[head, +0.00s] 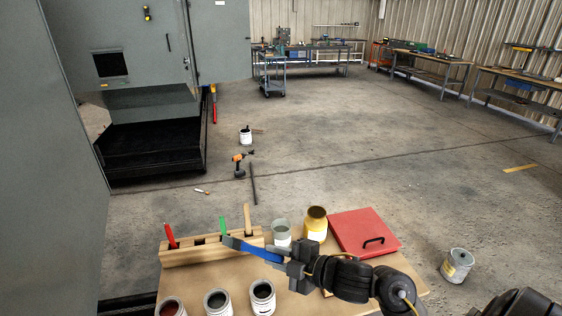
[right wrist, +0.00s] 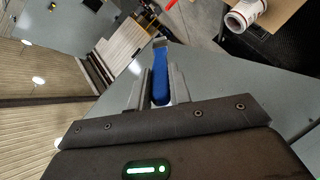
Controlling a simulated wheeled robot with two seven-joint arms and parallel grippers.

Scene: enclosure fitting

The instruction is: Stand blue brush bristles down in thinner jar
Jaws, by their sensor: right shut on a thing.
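My right gripper (head: 284,257) is shut on the blue brush (head: 255,249), holding it over the near table. The brush lies nearly level, its grey ferrule end pointing left and slightly up, in front of the wooden rack. In the right wrist view the blue handle (right wrist: 161,88) sits between the fingers, with the ferrule end pointing away from the gripper. A pale grey-green jar (head: 281,235), which looks like the thinner jar, stands behind the gripper beside a yellow-brown jar (head: 316,222). No label is readable. My left gripper is not in view.
The wooden rack (head: 190,257) holds red, green and tan handles. Three open tins (head: 217,302) stand along the front edge. A red case (head: 364,233) lies at the table's back right. Another tin (head: 457,265) stands on the floor to the right.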

